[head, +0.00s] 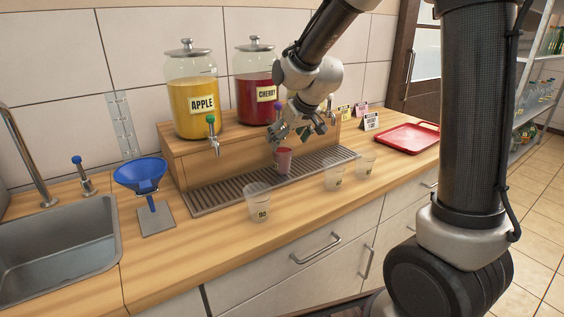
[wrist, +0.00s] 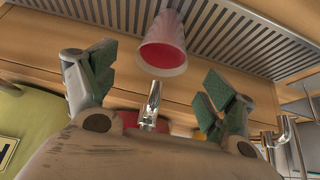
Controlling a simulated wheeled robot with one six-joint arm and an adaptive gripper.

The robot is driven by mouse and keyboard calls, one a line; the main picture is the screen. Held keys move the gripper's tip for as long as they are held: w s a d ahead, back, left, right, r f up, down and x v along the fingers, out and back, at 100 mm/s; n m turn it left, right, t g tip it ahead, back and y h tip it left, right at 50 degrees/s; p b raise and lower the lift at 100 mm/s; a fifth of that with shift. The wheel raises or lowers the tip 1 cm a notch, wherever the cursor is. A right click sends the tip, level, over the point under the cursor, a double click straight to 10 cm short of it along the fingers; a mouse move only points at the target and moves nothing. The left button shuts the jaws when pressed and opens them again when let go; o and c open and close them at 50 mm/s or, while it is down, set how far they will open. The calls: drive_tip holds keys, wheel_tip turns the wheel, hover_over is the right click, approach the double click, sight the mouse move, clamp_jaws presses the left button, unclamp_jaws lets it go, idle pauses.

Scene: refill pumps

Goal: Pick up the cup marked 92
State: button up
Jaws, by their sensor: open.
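My gripper (head: 300,131) is open in front of the cherry dispenser. A cup with red contents (head: 283,161) stands on the drip grate just below and left of it; no number is readable on it.
Apple (head: 194,96) and cherry (head: 255,91) dispensers stand on a wooden stand behind the grate (head: 215,193). A blue funnel (head: 140,174) on a stand and a sink (head: 60,245) are left. A red tray (head: 407,138) and small signs (head: 370,121) are right.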

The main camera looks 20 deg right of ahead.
sight(282, 147)
drive_tip(key=x, duration=0.5)
drive_tip(key=shift+f, duration=0.3)
drive_tip(key=c, duration=1.3)
drive_tip(key=shift+o, duration=0.2)
drive_tip(key=shift+w+r, duration=0.1)
drive_tip(key=shift+r, duration=0.15)
